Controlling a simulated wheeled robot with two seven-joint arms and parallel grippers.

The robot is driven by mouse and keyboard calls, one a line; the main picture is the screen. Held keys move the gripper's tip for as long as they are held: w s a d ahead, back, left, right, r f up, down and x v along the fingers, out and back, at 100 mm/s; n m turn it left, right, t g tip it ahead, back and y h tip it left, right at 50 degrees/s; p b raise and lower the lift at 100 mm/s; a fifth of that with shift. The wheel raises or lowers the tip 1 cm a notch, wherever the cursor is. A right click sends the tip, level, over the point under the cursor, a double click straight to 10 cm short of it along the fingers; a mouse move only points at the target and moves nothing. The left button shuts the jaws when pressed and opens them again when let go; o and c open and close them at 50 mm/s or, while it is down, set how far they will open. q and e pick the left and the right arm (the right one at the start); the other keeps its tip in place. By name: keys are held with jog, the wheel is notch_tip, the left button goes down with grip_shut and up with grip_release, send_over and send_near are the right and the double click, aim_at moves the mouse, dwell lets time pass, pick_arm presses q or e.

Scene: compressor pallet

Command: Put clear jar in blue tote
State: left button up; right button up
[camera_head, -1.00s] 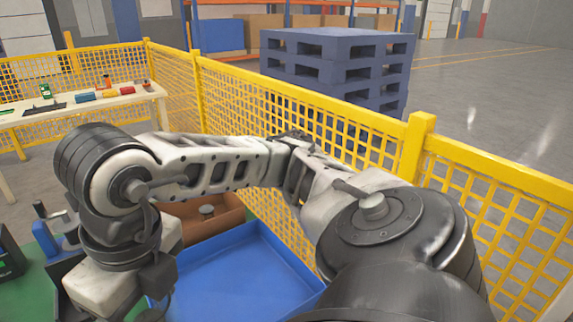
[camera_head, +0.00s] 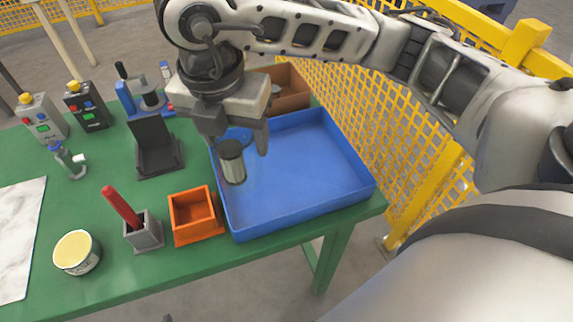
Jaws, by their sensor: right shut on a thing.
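The clear jar (camera_head: 232,166) shows as a small see-through cylinder with greenish-grey contents, and a blue round part shows just above it. My right gripper (camera_head: 240,145) points down and is shut on the jar, one finger on each side. The jar is over the left side of the blue tote (camera_head: 300,190), inside its left wall in the picture. I cannot tell whether the jar's base touches the tote floor. The rest of the tote looks empty. My left gripper is out of view.
An orange bin (camera_head: 194,214), a grey holder with a red stick (camera_head: 143,232) and a round tin (camera_head: 77,252) stand left of the tote. A black stand (camera_head: 157,150) is behind them. A brown box (camera_head: 288,88) adjoins the tote's far side. Yellow mesh fence runs along the right.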

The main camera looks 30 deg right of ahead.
jog(key=shift+w+a+m, duration=0.5)
jog(key=shift+w+m, duration=0.1)
jog(key=shift+m, duration=0.3)
jog(key=w+d+f, duration=0.1)
jog(key=d+f, duration=0.3)
jog(key=w+d+f, duration=0.1)
jog(key=d+f, duration=0.3)
jog(key=d, duration=0.1)
jog(key=w+d+f, duration=0.2)
jog(key=d+f, duration=0.2)
jog(key=f, duration=0.1)
jog(key=shift+d+b, duration=0.15)
jog(key=shift+b, duration=0.15)
jog(key=shift+f, duration=0.25)
jog(key=o, duration=1)
jog(key=shift+r, duration=0.1)
jog(key=shift+o, duration=0.4)
jog(key=shift+r, duration=0.1)
pick_arm(q)
jog(key=shift+p, duration=0.3)
pick_arm(e)
notch_tip(320, 180, up, 12)
jog(key=s+a, duration=0.1)
jog(key=shift+a, duration=0.3)
